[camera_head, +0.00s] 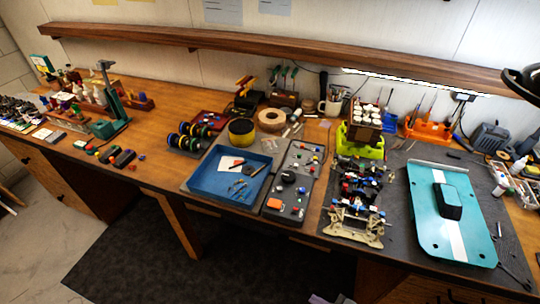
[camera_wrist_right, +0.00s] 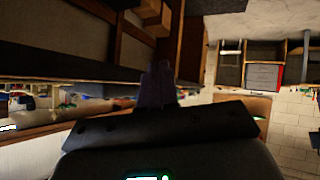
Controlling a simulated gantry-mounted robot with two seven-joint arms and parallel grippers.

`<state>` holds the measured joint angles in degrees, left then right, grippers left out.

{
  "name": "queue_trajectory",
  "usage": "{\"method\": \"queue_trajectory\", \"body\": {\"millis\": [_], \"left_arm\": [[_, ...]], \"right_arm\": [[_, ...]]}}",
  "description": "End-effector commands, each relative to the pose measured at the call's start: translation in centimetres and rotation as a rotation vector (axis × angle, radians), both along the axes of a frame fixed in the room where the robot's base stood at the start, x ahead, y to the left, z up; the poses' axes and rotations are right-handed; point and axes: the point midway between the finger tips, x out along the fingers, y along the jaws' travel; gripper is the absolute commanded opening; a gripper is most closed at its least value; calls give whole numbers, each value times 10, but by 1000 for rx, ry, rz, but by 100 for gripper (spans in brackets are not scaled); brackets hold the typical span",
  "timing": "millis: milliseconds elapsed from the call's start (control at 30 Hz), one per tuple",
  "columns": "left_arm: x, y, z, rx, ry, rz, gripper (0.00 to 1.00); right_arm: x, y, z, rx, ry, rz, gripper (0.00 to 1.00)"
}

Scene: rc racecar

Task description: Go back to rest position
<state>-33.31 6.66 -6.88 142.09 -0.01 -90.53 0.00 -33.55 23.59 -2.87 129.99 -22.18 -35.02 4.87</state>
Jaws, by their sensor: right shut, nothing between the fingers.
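My right gripper (camera_wrist_right: 158,85) shows in the right wrist view, dark and dim, with its fingers together and nothing seen between them. It points away from the camera toward dark wooden furniture and is clear of any object I can make out. In the head view only small pale bits show at the bottom edge, and I cannot tell whether they are its tips. My left gripper is not seen. The RC car chassis (camera_head: 357,190) stands on a dark mat (camera_head: 400,235) on the workbench. A teal body shell with a white stripe (camera_head: 428,218) lies to its right.
A blue tray (camera_head: 205,183) with small tools and a grey parts tray (camera_head: 270,208) sit left of the chassis. A green stand (camera_head: 104,127) is at the left. A wooden shelf (camera_head: 250,47) runs along the wall. Dark floor mat (camera_head: 165,255) lies in front of the bench.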

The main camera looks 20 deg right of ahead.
Motion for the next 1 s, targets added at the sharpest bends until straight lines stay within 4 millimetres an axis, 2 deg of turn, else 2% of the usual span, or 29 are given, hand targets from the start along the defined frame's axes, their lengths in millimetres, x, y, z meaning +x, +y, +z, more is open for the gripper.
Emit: {"method": "queue_trajectory", "body": {"millis": [100, 267, 467, 567, 600, 633, 700, 1000], "left_arm": [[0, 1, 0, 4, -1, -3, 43], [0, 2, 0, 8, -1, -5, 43], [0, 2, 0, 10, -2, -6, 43], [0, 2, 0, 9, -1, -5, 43], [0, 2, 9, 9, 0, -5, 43], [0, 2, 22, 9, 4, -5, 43], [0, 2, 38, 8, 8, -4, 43], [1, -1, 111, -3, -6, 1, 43]], "right_arm": [[2, 9, 18, 56, 79, -188, 0], [-13, 4, 29, 83, 244, -375, 0], [-51, -16, 26, 25, 473, -501, 0], [-76, -25, 16, -25, 611, -539, 0], [-83, -26, 23, -47, 645, -534, 0], [-81, -26, 39, -44, 636, -533, 0], [-81, -26, 56, -43, 634, -533, 0], [-81, -26, 123, -45, 633, -532, 0]]}}
